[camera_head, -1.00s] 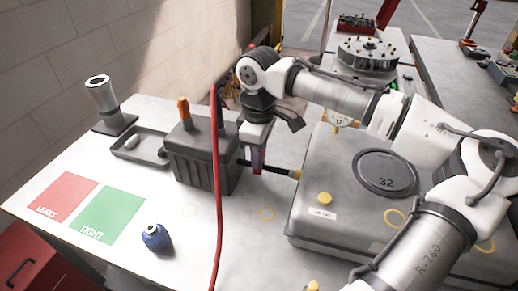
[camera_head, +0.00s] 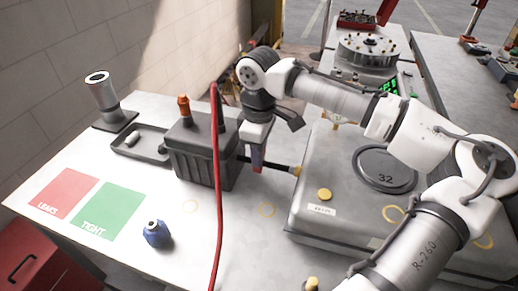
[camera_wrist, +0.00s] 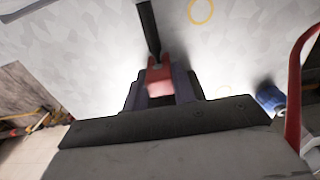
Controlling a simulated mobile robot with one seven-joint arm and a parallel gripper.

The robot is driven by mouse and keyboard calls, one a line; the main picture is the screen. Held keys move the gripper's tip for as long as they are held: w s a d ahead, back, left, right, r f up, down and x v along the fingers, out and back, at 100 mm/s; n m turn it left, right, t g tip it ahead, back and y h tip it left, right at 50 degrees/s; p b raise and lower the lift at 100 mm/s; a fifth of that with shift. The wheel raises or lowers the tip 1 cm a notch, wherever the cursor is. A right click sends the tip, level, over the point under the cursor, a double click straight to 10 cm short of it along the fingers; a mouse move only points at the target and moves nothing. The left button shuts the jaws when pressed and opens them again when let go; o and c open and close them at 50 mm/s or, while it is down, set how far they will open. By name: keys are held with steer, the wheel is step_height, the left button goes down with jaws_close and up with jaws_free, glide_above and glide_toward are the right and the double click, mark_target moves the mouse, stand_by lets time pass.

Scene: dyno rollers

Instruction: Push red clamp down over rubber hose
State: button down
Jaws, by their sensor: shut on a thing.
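My gripper (camera_head: 257,158) points down beside the dark box in the head view, between that box and the large grey unit. In the wrist view, my gripper (camera_wrist: 163,85) is shut on the red clamp (camera_wrist: 160,80), which sits between its two dark fingers. A black rubber hose (camera_wrist: 149,32) runs up to the clamp in the wrist view. The hose (camera_head: 281,168) also shows in the head view, running from the grey unit toward my fingers. Whether the clamp goes around the hose or only touches it, I cannot tell.
A dark ribbed box (camera_head: 200,160) stands just left of my gripper. A red cable (camera_head: 219,220) hangs in front of it. The grey unit (camera_head: 330,200) with a round "32" plate (camera_head: 385,168) is at right.

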steer(key=shift+f, duration=0.15)
steer(key=c, duration=1.1)
jaws_free()
steer(key=shift+o, duration=0.2)
step_height(320, 180, up, 14)
steer(key=b, duration=0.1)
steer(key=shift+f, duration=0.15)
